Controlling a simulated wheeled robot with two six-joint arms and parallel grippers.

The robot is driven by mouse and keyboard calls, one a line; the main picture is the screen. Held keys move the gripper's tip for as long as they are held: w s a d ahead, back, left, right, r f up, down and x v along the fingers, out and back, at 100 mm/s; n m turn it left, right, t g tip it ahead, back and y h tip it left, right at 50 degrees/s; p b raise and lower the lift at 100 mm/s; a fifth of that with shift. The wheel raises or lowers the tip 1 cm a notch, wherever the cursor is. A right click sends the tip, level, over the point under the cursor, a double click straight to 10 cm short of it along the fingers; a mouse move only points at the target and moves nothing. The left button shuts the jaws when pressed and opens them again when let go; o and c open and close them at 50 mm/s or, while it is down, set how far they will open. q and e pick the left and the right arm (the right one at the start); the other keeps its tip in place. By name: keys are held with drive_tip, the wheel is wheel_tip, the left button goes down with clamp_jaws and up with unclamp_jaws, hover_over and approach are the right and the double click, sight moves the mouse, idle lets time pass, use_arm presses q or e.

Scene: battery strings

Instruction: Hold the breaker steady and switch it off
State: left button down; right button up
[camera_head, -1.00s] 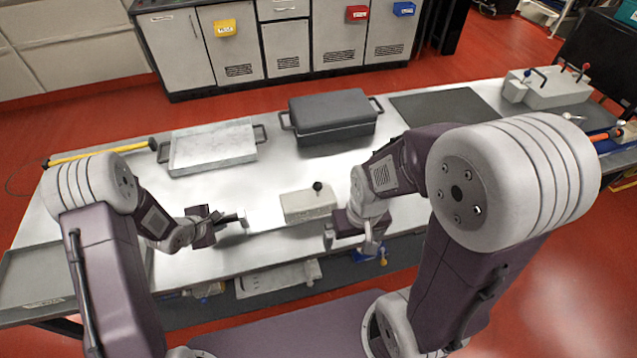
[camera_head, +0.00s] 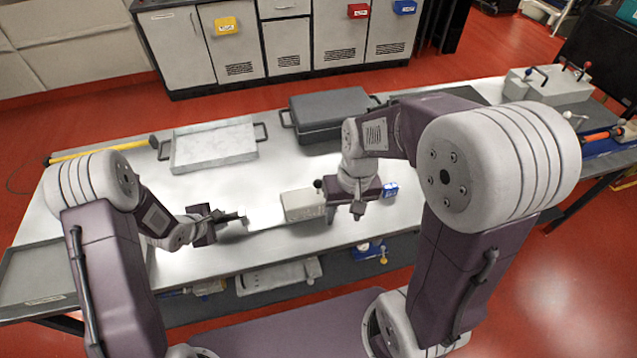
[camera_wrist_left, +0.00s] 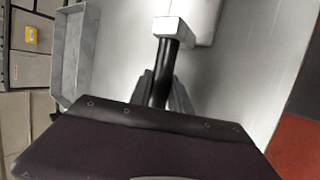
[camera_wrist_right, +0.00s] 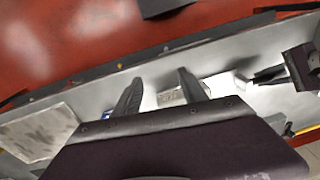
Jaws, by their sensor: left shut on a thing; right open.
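The breaker, a cream box (camera_head: 300,206), stands on the white bench; its black lever knob (camera_head: 318,184) is at its right end. My left gripper (camera_head: 222,217) is left of the box, shut on a black handle (camera_wrist_left: 164,73) with a pale block (camera_wrist_left: 172,27) at its end. I cannot tell whether that block joins the box. My right gripper (camera_head: 357,211) is open and empty, just right of the box and knob. In the right wrist view the box (camera_wrist_right: 180,97) shows behind the finger tips; the knob is not clear there.
A small blue box (camera_head: 390,190) lies right of my right gripper. A pale tray (camera_head: 213,147) and a dark lidded case (camera_head: 327,115) stand behind. A grey lever unit (camera_head: 550,84) is at the far right. The bench's front edge is close to both grippers.

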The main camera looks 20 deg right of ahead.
drive_tip(key=w+r+y, duration=0.1)
drive_tip(key=w+r, duration=0.4)
drive_tip(key=w, duration=0.7)
drive_tip(key=m, duration=0.1)
approach(319, 180)
drive_tip(key=f, duration=0.4)
drive_tip(key=a+f, duration=0.1)
drive_tip(key=f, duration=0.2)
drive_tip(key=a+f, duration=0.1)
drive_tip(key=f, duration=0.3)
drive_tip(key=shift+w+f, duration=0.2)
drive_tip(key=shift+f, duration=0.2)
drive_tip(key=shift+d, duration=0.1)
clamp_jaws()
drive_tip(key=shift+r, duration=0.1)
